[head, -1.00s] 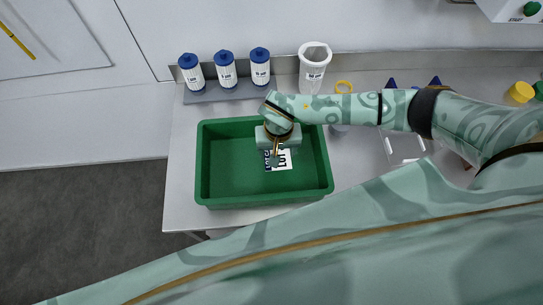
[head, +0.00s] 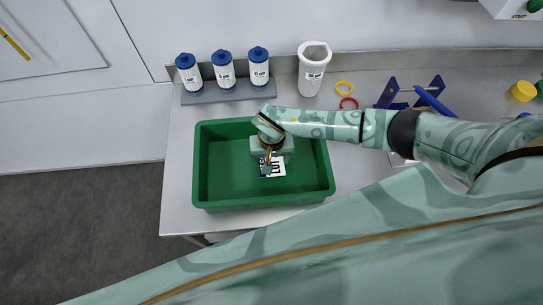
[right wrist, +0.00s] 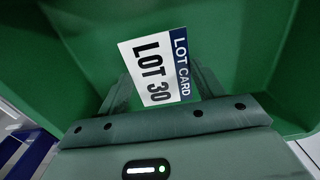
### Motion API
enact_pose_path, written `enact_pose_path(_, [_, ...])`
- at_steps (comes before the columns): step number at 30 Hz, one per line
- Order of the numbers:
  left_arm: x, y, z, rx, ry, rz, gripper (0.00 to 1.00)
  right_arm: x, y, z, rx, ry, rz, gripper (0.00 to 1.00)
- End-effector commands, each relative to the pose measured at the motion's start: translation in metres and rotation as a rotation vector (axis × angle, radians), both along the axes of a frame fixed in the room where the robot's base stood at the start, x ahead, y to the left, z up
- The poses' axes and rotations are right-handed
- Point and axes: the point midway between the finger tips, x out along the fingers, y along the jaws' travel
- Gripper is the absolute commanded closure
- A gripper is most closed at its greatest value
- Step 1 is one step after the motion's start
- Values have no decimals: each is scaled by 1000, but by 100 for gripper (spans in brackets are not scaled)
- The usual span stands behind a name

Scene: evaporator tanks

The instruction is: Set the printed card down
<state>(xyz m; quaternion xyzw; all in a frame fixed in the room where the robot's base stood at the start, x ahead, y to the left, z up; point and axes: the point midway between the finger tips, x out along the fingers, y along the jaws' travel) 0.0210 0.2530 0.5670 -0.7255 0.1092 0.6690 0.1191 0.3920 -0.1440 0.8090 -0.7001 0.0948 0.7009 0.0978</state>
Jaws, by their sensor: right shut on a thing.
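The printed card (head: 279,166) is white with a dark blue band. In the right wrist view the card (right wrist: 155,68) reads "LOT 30" and "LOT CARD". My right gripper (head: 267,168) is inside the green bin (head: 203,170), shut on the card's near edge. The card is over the bin's floor, right of its middle; I cannot tell whether it touches the floor. The gripper hides part of the card in the head view. My left gripper is not in view.
Three blue-capped bottles (head: 224,70) stand in a grey rack behind the bin. A white jug (head: 312,70), a yellow ring (head: 344,88) and a red ring (head: 348,103) are to the right. A blue-ended rack (head: 388,93) is farther right. The bin's left half is empty.

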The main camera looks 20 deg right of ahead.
Motion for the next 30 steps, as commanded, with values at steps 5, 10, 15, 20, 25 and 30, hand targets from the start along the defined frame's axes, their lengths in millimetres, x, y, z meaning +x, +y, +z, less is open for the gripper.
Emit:
enact_pose_path(5, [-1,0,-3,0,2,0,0,0,0,-5,-1,0,0,54])
enact_pose_path(10, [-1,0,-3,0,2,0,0,0,0,-4,-1,0,-1,11])
enact_pose_path(15, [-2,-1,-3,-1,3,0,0,0,0,-4,-1,0,-1,11])
enact_pose_path(20, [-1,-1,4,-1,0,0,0,0,0,5,1,0,-1,11])
enact_pose_path(25, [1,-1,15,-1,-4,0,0,2,-1,38,-2,-7,2,11])
enact_pose_path(30, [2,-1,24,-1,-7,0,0,2,-1,80,-1,-7,2,11])
